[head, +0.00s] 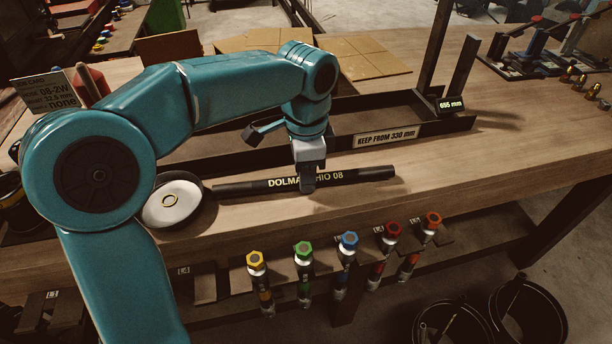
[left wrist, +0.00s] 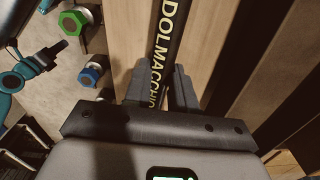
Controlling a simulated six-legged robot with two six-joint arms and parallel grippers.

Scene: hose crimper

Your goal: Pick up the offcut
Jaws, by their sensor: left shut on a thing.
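The offcut (head: 362,175) is a short black hose piece with yellow "DOLMACCHIO 08" lettering. It lies along the front of the wooden bench in the head view, at or just above the bench top; I cannot tell which. My left gripper (head: 308,186) comes down over its middle and is shut on it, hiding part of the lettering. In the left wrist view the offcut (left wrist: 168,45) runs up from between the two fingers of the left gripper (left wrist: 160,88).
Behind the offcut is a dark tray (head: 430,128) labelled "KEEP FROM 330 mm". Several colour-capped tools (head: 303,249) hang along the front edge.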

